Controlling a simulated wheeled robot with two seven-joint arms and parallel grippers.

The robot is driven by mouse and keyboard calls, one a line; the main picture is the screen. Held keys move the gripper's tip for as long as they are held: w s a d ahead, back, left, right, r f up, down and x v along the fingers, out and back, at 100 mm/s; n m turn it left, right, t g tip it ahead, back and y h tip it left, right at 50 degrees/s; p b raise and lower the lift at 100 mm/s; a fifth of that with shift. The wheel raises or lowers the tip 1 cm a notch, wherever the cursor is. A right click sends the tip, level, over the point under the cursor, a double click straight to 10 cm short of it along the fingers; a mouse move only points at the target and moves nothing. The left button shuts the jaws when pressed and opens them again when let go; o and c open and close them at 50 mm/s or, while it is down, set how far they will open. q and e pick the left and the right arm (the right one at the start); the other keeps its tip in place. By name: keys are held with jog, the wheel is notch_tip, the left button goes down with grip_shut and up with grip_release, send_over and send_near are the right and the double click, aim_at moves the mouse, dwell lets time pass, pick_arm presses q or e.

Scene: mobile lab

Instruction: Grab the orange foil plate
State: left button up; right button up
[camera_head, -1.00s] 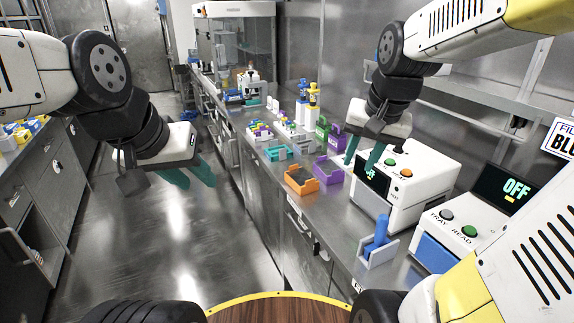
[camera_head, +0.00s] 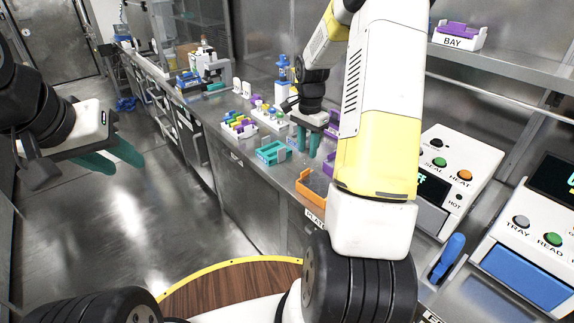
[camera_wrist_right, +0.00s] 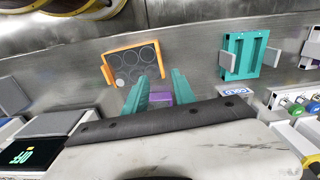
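The orange plate (camera_head: 312,200) lies on the steel counter, partly hidden behind my right arm in the head view. In the right wrist view the orange plate (camera_wrist_right: 107,72) shows an orange frame around several dark round wells, just beyond the fingertips. My right gripper (camera_head: 308,145) is over the counter between the orange plate and a teal holder. Its teal fingers are apart in the right wrist view (camera_wrist_right: 158,82), with the plate not between them. My left gripper (camera_head: 112,158) hangs over the floor at the left, with fingers apart and empty.
The teal holder (camera_head: 268,154) sits left of the plate. A rack with coloured caps (camera_head: 240,127) stands farther back. The instrument with HEAT button (camera_head: 448,170) and the TRAY/READ instrument (camera_head: 535,245) stand at right. A blue-handled item (camera_head: 450,250) is in front of them.

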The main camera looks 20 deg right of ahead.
aim_at(318, 186)
jog(key=f, duration=0.8)
jog(key=shift+a+f, duration=0.25)
jog(key=shift+a, duration=0.1)
jog(key=shift+c, duration=0.4)
jog(key=shift+s, duration=0.1)
grip_shut()
dwell(0.6)
